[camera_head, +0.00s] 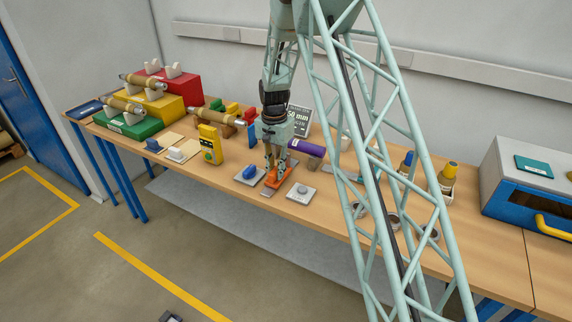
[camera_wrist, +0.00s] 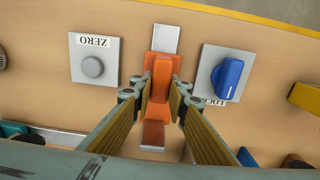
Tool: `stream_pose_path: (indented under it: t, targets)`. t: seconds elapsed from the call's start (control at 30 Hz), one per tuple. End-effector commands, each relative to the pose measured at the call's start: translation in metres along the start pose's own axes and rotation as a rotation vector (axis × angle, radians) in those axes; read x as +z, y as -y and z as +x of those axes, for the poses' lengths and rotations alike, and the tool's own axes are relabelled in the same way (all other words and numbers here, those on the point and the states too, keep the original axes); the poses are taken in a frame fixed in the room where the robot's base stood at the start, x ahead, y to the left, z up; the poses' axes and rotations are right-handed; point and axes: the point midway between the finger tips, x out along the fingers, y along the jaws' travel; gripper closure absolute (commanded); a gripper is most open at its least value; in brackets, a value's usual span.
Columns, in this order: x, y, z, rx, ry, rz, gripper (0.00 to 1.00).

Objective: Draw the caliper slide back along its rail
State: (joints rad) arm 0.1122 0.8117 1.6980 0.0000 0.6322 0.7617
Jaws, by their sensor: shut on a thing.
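The caliper slide is an orange block (camera_wrist: 161,78) on a flat metal rail (camera_wrist: 166,38). In the wrist view the rail shows beyond the slide and also on the near side of it. My gripper (camera_wrist: 160,97) is shut on the slide, with one finger on each side. In the head view the orange slide (camera_head: 276,179) sits on the bench under my gripper (camera_head: 277,165), and a short end of rail (camera_head: 267,193) shows at its front.
A plate marked ZERO with a grey knob (camera_wrist: 93,66) lies left of the rail in the wrist view. A plate with a blue knob (camera_wrist: 228,76) lies to the right.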

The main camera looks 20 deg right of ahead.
Motion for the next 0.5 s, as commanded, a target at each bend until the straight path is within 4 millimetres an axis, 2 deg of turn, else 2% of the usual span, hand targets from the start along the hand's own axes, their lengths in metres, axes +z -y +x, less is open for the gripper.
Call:
stream_pose_path:
  t: [0.5]
  targets:
    - [0.016, 0.000, 0.000, -0.001, -0.001, -0.001, 0.96]
